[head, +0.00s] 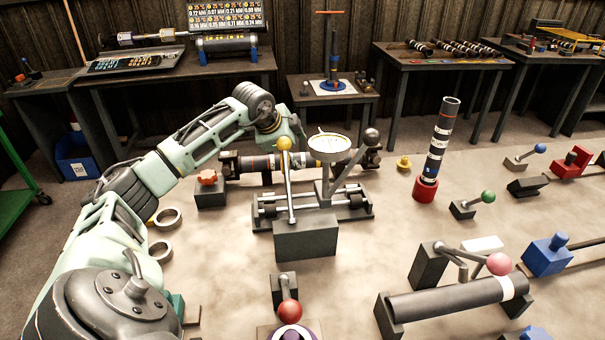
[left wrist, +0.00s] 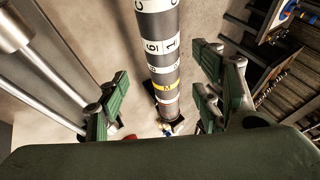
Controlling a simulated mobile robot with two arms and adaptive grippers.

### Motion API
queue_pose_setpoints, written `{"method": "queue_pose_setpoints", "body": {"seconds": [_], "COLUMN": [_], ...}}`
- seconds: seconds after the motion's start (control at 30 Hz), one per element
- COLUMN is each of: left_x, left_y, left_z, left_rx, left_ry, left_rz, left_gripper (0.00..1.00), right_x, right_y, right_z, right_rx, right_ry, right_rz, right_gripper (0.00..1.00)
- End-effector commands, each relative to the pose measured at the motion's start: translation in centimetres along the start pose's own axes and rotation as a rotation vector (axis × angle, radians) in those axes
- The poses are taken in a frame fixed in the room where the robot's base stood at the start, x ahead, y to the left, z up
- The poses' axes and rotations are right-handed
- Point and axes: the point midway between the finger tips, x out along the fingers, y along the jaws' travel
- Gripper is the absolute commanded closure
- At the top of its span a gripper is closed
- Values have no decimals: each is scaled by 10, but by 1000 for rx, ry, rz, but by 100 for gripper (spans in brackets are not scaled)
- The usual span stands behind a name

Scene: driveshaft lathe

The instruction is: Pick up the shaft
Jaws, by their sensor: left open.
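The shaft (head: 255,163), dark with coloured bands, lies horizontally behind the dial gauge fixture in the head view. In the left wrist view a shaft (left wrist: 160,55) with white lettered bands and a yellow band runs lengthwise between the green finger pads of my left gripper (left wrist: 156,100). The gripper is open, with gaps on both sides of the shaft. In the head view my left arm reaches over the table to above the horizontal shaft; its fingers are largely hidden there. My right gripper is not in view.
The gauge fixture (head: 310,210) with a round dial (head: 329,146) and ball-ended levers stands in front of the shaft. An upright banded cylinder (head: 438,140) stands in a red base to the right. A dark cylinder (head: 455,297) rests on supports at front right. Metal rings (head: 168,218) lie left.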

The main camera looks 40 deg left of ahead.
Motion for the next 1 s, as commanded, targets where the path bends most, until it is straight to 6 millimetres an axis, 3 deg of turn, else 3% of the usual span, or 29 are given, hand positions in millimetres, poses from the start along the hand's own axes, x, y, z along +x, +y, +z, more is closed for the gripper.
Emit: {"method": "queue_pose_setpoints", "body": {"seconds": [0.63, 1.0], "left_x": [72, 80], "left_y": [-5, -5], "left_z": [1, 2], "left_rx": [-2, 0], "left_ry": [1, 0], "left_rz": [1, -1], "left_gripper": [40, 42], "right_x": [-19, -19], "right_y": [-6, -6], "right_z": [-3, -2], "right_rx": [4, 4], "right_ry": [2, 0], "right_rz": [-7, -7], "right_gripper": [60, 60]}}
